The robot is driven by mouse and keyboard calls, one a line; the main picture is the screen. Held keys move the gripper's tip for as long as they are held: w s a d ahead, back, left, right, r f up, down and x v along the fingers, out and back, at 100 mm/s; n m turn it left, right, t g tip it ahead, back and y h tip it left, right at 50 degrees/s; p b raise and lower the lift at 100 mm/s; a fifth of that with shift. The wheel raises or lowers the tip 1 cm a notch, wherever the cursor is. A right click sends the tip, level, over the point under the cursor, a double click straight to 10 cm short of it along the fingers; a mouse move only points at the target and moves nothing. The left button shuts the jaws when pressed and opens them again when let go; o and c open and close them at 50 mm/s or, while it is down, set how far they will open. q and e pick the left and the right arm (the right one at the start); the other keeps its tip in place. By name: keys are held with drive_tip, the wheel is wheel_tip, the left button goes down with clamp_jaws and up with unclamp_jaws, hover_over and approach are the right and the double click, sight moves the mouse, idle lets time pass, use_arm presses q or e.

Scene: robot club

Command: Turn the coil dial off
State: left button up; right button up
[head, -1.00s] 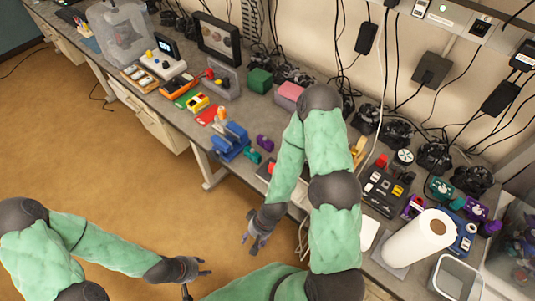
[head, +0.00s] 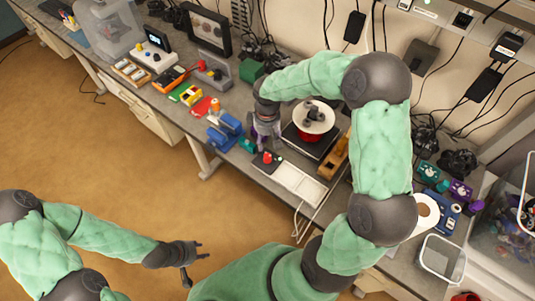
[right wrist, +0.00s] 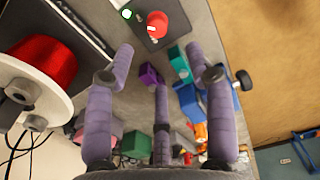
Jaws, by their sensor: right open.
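A white-flanged spool wound with red wire stands on a dark base (head: 312,140); the spool (head: 314,118) also shows large in the right wrist view (right wrist: 45,62). In front of it is a small dark control box (right wrist: 158,22) with a round red knob (right wrist: 154,28) and a lit green lamp (right wrist: 127,14). The red knob also shows in the head view (head: 267,157). Which way the knob is set is too small to tell. My right gripper (head: 267,140) is open and empty, just behind the control box, left of the spool. My left gripper (head: 194,262) looks open, over the floor.
Blue (head: 224,132), teal and purple parts crowd the bench left of my right gripper. A pale tray (head: 300,184) lies along the bench edge to the right. An orange-brown block (head: 334,160) stands beside the spool base. Cables hang on the wall behind.

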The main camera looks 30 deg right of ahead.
sight(267, 156)
drive_tip(key=f, duration=1)
drive_tip(key=shift+d+f+b, duration=0.2)
drive_tip(key=shift+b, duration=0.2)
clamp_jaws()
